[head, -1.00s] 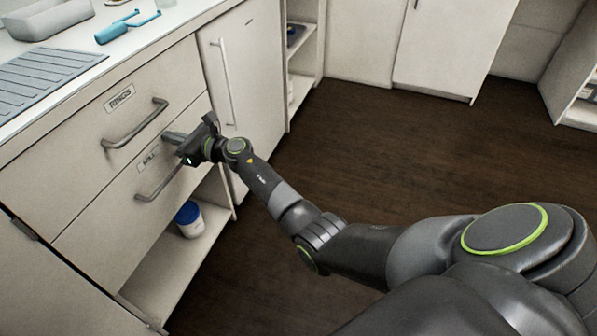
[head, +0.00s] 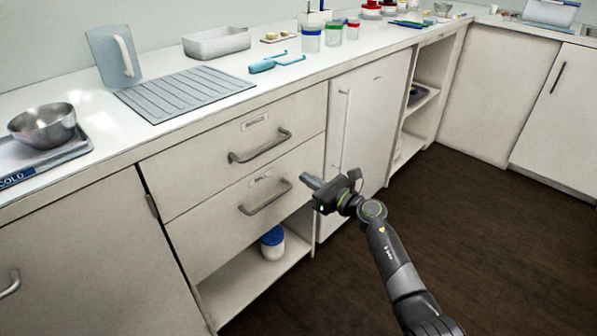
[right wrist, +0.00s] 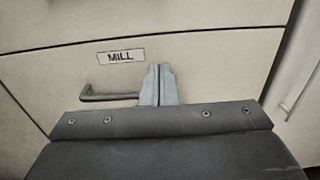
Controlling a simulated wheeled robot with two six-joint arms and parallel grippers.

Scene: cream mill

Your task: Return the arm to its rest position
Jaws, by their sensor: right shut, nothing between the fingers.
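My right gripper (head: 312,182) is shut and empty in front of the lower drawer, just right of its handle (head: 265,197). In the right wrist view its two fingers (right wrist: 159,86) are together, overlapping the right end of the grey drawer handle (right wrist: 108,96) in the picture. Whether they touch the handle cannot be told. The lower drawer carries a label reading MILL (right wrist: 121,57). Both drawers look closed. My right arm (head: 385,250) reaches up from the bottom right of the head view. My left gripper is not in view.
The upper drawer handle (head: 260,146) sticks out above. An open shelf below holds a white tub with a blue lid (head: 272,240). The counter bears a metal bowl (head: 43,124), a jug (head: 113,58), a drainer (head: 186,92) and several jars. Dark floor (head: 490,230) is clear at right.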

